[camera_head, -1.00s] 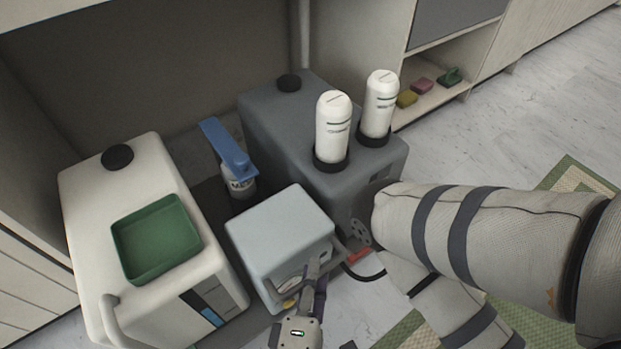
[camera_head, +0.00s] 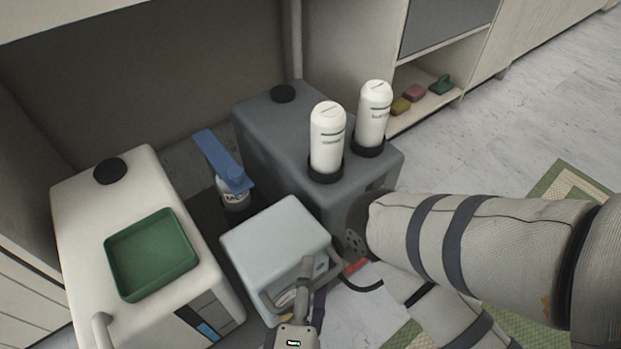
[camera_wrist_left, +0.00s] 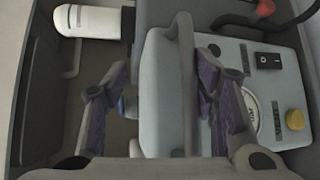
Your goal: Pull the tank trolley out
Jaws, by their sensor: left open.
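The trolley carries a white tank (camera_head: 75,225) at the left, a grey tank (camera_head: 265,125) at the back and a pale grey box (camera_head: 275,235) between them. The box's panel, with a black switch, a gauge and a yellow knob, shows in the left wrist view (camera_wrist_left: 265,85). My left gripper (camera_head: 303,300) is at the box's front. In the left wrist view its open purple-padded fingers (camera_wrist_left: 160,100) lie either side of the bar; contact cannot be told. My right gripper is not in view.
A green tray (camera_head: 150,255) sits on the white tank. Two white bottles (camera_head: 327,135) stand on the grey tank, and a blue-topped bottle (camera_head: 222,160) stands between the tanks. A cabinet (camera_head: 340,50) borders the back right. Floor (camera_head: 510,140) is clear at the right.

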